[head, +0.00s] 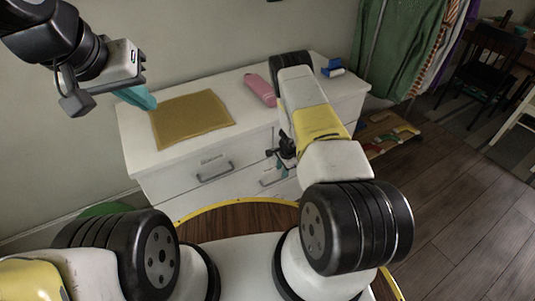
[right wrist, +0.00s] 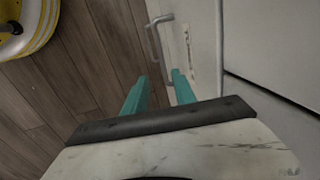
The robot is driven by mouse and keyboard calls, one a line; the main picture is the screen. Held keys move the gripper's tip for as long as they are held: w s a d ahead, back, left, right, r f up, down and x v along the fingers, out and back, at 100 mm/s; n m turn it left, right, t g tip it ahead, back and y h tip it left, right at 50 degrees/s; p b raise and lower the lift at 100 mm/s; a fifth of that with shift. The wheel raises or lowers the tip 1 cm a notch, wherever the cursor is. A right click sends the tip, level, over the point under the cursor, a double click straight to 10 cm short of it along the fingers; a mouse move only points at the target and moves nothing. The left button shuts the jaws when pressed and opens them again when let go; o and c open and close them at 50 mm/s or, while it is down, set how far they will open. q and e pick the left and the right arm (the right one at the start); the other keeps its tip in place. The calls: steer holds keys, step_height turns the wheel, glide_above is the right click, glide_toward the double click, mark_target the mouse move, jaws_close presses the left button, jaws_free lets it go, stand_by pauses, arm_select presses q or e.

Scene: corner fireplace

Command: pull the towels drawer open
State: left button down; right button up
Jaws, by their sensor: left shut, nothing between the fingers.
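A white dresser (head: 150,160) has two drawer fronts in view, each with a grey bar handle; the labels are too small to read, so I cannot tell which is the towels drawer. The left handle (head: 214,173) is clear. My right gripper (head: 283,168) is at the right drawer's handle (head: 270,181), partly hidden by my arm. In the right wrist view, my right gripper (right wrist: 161,80) is open, with the metal handle (right wrist: 156,45) just beyond and partly between its teal fingers. The drawer front looks closed. My left gripper (head: 138,97) is shut and empty above the dresser's left end.
On the dresser top lie a mustard cloth (head: 190,118), a pink bottle (head: 259,89) and a blue-and-white item (head: 333,68). A low shelf with coloured things (head: 388,132) stands to the right. Wooden floor (head: 450,200) at the right is open. A green curtain (head: 400,45) hangs behind.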

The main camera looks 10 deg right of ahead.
mark_target(277, 181)
steer(key=shift+w+a+f, duration=0.3)
steer(key=shift+f, duration=1.1)
steer(key=shift+w+a+f, duration=0.3)
steer(key=shift+f, duration=1.1)
steer(key=shift+w+a+f, duration=0.3)
steer(key=shift+f, duration=1.1)
steer(key=shift+c, duration=0.2)
jaws_close()
